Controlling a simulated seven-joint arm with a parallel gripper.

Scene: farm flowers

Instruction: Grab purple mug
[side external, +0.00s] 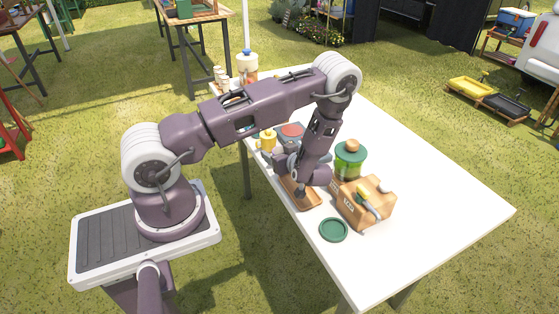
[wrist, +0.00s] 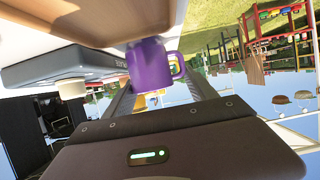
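The purple mug (wrist: 151,66) shows in the wrist view, top centre, with its handle to the right. It appears beside or on a light brown wooden surface (wrist: 95,18). My gripper (wrist: 162,98) has its two fingers apart, one on each side of the mug in the picture. I see no clear contact between fingers and mug. In the side external view my gripper (side external: 283,165) is low over the table, near the wooden tray (side external: 306,197). The purple mug cannot be made out there, where my arm covers part of the table.
On the white table (side external: 440,205) stand a yellow mug (side external: 268,141), a scale with a reddish top (side external: 291,130), a green-lidded jar (side external: 350,158), a wooden box (side external: 366,203) and a green round dish (side external: 333,230). The table's right side is clear.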

